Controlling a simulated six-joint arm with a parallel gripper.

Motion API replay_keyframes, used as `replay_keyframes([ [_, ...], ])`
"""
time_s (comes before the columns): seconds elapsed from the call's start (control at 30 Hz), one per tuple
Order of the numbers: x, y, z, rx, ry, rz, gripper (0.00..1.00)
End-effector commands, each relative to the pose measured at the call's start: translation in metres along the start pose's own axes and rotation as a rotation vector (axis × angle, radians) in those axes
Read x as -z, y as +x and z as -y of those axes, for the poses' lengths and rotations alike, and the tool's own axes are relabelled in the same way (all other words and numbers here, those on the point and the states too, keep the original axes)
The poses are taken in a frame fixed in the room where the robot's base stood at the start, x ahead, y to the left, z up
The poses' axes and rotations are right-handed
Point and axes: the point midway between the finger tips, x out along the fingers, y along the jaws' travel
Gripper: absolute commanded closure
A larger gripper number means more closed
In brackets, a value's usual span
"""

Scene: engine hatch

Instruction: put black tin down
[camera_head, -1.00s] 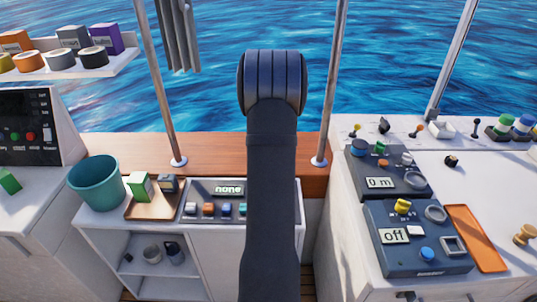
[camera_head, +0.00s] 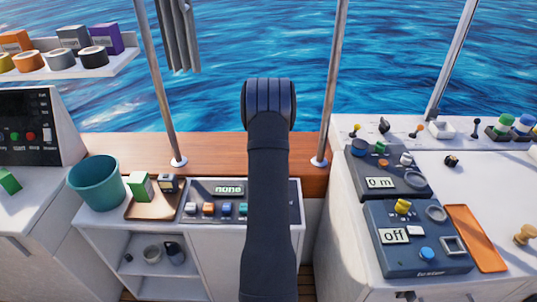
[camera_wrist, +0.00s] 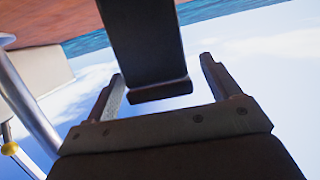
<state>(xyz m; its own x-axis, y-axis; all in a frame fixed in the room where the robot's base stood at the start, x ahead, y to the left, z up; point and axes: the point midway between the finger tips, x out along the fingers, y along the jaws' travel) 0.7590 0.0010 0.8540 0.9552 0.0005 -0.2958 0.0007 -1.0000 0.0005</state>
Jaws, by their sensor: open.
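A round black tin (camera_head: 93,57) with a pale top stands at the right end of a row of round tins on the upper left shelf. My gripper (camera_wrist: 162,70) shows in the wrist view with its two fingers apart. A dark, flat-ended block (camera_wrist: 145,50) shows between and beyond the fingers; I cannot tell what it is or whether it touches them. In the head view my dark arm rises in the middle and hides my gripper.
The white shelf (camera_head: 100,72) also holds several boxes. Below are a teal bin (camera_head: 95,183), a small tray (camera_head: 150,211) with a green-and-white box and a dark box, and a button panel (camera_head: 205,190). Two metal posts flank my arm. Control boxes and an orange tray (camera_head: 476,238) lie right.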

Motion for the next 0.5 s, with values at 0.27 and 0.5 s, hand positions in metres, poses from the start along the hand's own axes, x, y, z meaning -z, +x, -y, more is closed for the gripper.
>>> replay_keyframes([
  [0.27, 0.0001, 0.0124, -0.0006, -0.001, 0.000, 0.000, 0.18],
  [0.5, 0.0000, 0.0121, -0.0006, -0.001, 0.001, 0.000, 0.44],
])
